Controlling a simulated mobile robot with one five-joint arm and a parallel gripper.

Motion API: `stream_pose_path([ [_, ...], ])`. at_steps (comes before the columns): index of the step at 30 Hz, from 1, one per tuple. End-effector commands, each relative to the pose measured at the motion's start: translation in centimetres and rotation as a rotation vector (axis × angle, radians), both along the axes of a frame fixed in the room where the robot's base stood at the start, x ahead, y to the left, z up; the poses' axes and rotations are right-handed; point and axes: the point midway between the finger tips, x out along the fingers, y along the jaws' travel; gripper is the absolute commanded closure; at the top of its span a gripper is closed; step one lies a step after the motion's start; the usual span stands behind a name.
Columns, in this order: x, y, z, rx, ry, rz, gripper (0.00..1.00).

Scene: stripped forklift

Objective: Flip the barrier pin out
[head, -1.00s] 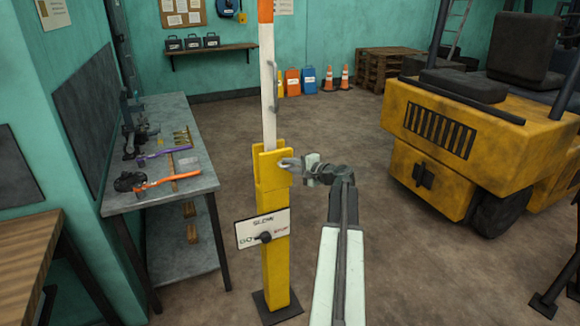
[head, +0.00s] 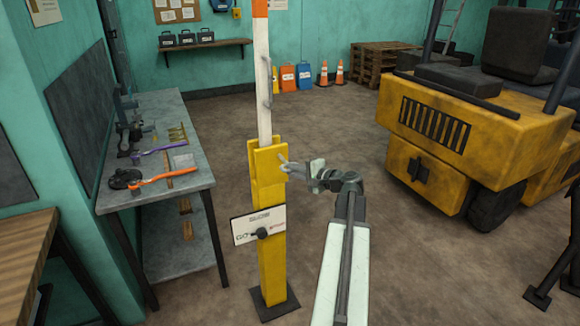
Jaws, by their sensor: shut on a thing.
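The barrier is a yellow post (head: 272,220) with a white boom (head: 264,90) standing upright in the yellow bracket (head: 268,163) at its top. The boom has a grey handle on its right side and an orange tip. My gripper (head: 287,168) is at the right side of the bracket, with its jaws shut on a small grey part there, which I take to be the barrier pin (head: 283,158). The pin is small and partly hidden by the jaws.
A sign plate (head: 259,226) with a black knob is on the post front. A grey workbench (head: 150,150) with tools stands to the left. A yellow forklift (head: 455,125) stands to the right. The floor between post and forklift is clear.

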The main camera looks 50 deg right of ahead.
Motion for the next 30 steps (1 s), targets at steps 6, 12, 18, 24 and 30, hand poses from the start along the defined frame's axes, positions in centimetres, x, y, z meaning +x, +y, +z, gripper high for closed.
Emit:
stream_pose_path([
  [6,0.1,0.1,-0.3,-0.003,0.008,0.006,0.82],
  [12,0.1,0.0,-0.2,-0.003,0.005,0.003,0.66],
  [18,-0.2,0.0,0.0,-0.002,0.004,0.001,0.66],
  [24,-3.6,0.0,0.9,-0.002,0.004,-0.001,0.66],
  [30,-6.8,-0.1,1.5,-0.002,0.005,0.001,0.66],
])
